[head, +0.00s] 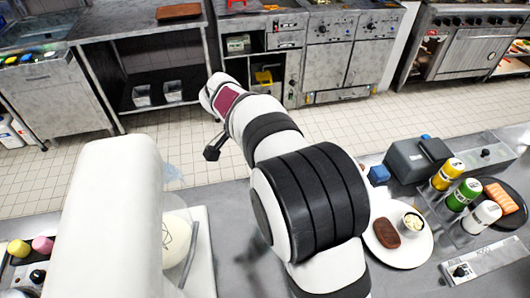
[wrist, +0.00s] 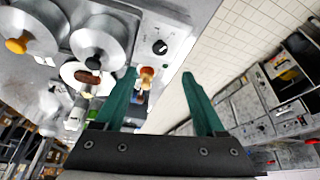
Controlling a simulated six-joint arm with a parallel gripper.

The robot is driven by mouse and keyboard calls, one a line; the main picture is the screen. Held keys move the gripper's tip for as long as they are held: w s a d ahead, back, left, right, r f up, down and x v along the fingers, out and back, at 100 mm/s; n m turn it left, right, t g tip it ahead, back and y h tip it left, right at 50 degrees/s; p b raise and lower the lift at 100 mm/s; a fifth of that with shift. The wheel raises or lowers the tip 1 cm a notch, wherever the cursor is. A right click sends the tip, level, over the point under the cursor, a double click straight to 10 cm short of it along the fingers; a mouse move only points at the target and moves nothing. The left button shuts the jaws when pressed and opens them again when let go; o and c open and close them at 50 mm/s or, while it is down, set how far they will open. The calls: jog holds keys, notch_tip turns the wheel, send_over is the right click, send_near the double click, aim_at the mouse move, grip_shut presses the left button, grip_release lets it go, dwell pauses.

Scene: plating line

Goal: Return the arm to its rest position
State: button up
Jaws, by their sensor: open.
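My gripper (wrist: 158,75) shows in the wrist view with its two green fingers spread apart and nothing between them. Beyond the fingers I see the counter and the tiled floor, seen at a tilt. In the head view my white and black arm (head: 312,200) rises over the counter (head: 232,215), its far end over the tiled floor side. The gripper's fingers cannot be made out in the head view.
Right of my arm, a white plate (head: 412,250) holds a brown patty (head: 386,232) and a small cup (head: 412,222). Several bottles (head: 464,194) stand in a rack beside a grey box (head: 408,162). A dark tray (head: 513,212) holds orange slices. The tiled floor (head: 400,125) is clear.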

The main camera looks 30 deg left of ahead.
jog(key=v, duration=0.3)
jog(key=shift+d, duration=0.1)
jog(key=s+d+r+g+y, duration=0.1)
jog(key=s+d+r+g, duration=0.2)
jog(key=d, duration=0.9)
jog(key=s+d+r, duration=0.2)
jog(key=s+d, duration=0.2)
jog(key=d, duration=0.8)
jog(key=s+d+f+y, duration=0.1)
jog(key=s+d+f, duration=0.1)
jog(key=s, duration=0.5)
jog(key=s+d+f+g+y, duration=0.1)
jog(key=s+d+y, duration=0.1)
jog(key=s+d, duration=0.2)
jog(key=s, duration=0.3)
jog(key=shift+s+d+f+n, duration=0.25)
jog(key=shift+d+f+n, duration=0.05)
jog(key=shift+f, duration=0.1)
